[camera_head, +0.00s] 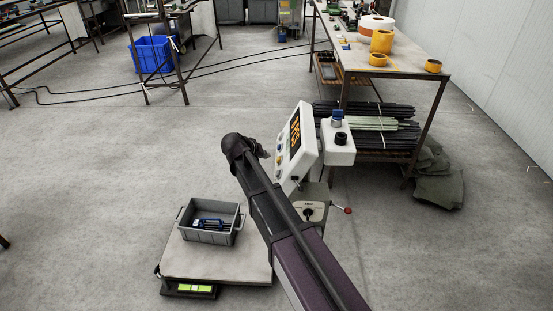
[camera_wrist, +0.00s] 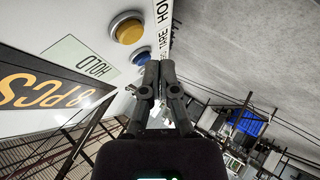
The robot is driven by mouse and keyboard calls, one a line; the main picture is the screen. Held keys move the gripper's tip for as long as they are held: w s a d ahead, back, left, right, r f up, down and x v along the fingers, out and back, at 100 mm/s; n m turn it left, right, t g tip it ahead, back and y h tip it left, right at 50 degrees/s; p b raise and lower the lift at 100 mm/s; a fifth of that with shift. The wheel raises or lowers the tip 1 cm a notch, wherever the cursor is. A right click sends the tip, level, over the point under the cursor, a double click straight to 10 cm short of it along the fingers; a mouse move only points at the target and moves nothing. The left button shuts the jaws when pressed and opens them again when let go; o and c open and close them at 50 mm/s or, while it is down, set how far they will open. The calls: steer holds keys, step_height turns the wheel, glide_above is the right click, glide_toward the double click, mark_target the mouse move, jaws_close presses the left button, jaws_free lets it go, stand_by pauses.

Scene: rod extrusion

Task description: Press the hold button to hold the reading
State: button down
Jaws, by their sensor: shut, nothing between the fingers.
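The white control panel (camera_head: 309,136) stands on a post in the head view, its orange display (camera_head: 295,133) facing left. In the wrist view, the panel shows a yellow button (camera_wrist: 127,27) beside lettering starting "HO", and a blue button (camera_wrist: 140,58) by the word "TARE". A pale label reading "HOLD" (camera_wrist: 80,58) sits next to the display (camera_wrist: 40,93), which reads "8 PCS". My gripper (camera_wrist: 160,68) is shut and empty. Its tips appear beside the blue button and below the yellow one; contact cannot be told. In the head view my gripper (camera_head: 264,149) is left of the panel, partly hidden by my arm.
A platform (camera_head: 185,260) bears a grey bin (camera_head: 208,237) holding blue-and-black items. A white box (camera_head: 338,155) with a dark knob is right of the panel. A workbench (camera_head: 400,62) with tape rolls and rod bundles stands behind. Open floor lies to the left.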

steer(key=a, duration=0.1)
steer(key=a+r+p, duration=0.1)
steer(key=a, duration=0.1)
steer(key=shift+a+r, duration=0.15)
steer(key=shift+r, duration=0.1)
stand_by(0.9)
